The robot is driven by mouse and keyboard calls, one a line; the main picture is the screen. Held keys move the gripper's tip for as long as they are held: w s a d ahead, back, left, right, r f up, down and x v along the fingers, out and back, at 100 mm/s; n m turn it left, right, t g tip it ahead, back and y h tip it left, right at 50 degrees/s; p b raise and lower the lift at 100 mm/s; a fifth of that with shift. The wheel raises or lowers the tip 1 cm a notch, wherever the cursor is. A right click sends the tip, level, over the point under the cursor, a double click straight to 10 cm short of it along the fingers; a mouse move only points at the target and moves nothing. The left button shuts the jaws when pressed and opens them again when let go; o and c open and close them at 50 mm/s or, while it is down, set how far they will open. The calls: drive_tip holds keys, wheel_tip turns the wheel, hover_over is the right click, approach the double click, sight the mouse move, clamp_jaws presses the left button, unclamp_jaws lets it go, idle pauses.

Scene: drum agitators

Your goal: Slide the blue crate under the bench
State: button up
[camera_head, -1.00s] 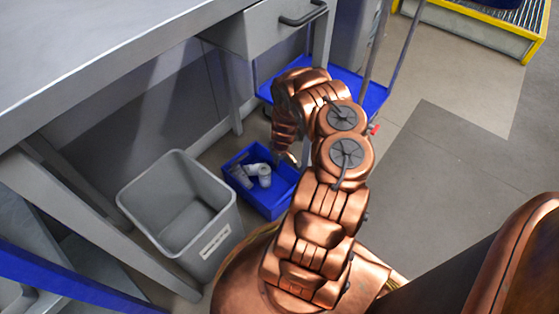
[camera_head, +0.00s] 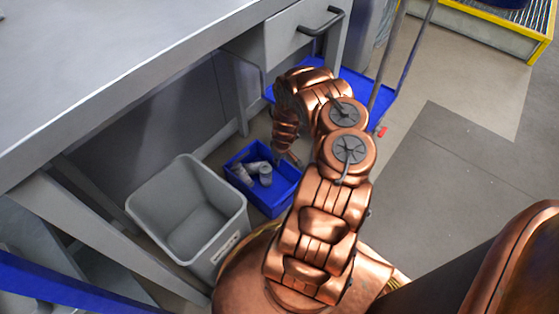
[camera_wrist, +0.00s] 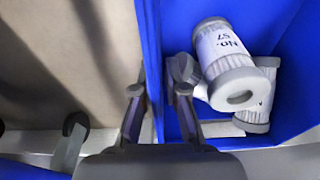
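The blue crate (camera_head: 277,205) stands on the floor beside the grey bin, near the bench (camera_head: 110,62). Light grey cylinders marked with print lie inside it, one of them clear in the wrist view (camera_wrist: 222,52). My gripper (camera_head: 293,160) is low at the crate's side nearer the cart. The exact contact at the fingertips is hard to make out. My arm hides part of the crate's right side.
The open grey bin (camera_head: 240,222) stands close left of the crate. A bench leg (camera_head: 240,105) and drawer unit (camera_head: 300,38) are behind it. A blue cart (camera_head: 355,88) stands behind my arm. The floor (camera_head: 450,170) on the right is clear.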

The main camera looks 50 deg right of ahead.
drive_tip(key=o, duration=0.4)
drive_tip(key=shift+c, duration=0.2)
drive_tip(key=shift+r, duration=0.1)
drive_tip(key=shift+s+r, duration=0.2)
drive_tip(key=shift+r, duration=1)
drive_tip(key=shift+s+r, duration=0.2)
drive_tip(key=shift+r, duration=1)
drive_tip(key=shift+s+r, duration=0.2)
drive_tip(key=shift+r, duration=1)
drive_tip(key=shift+s, duration=0.1)
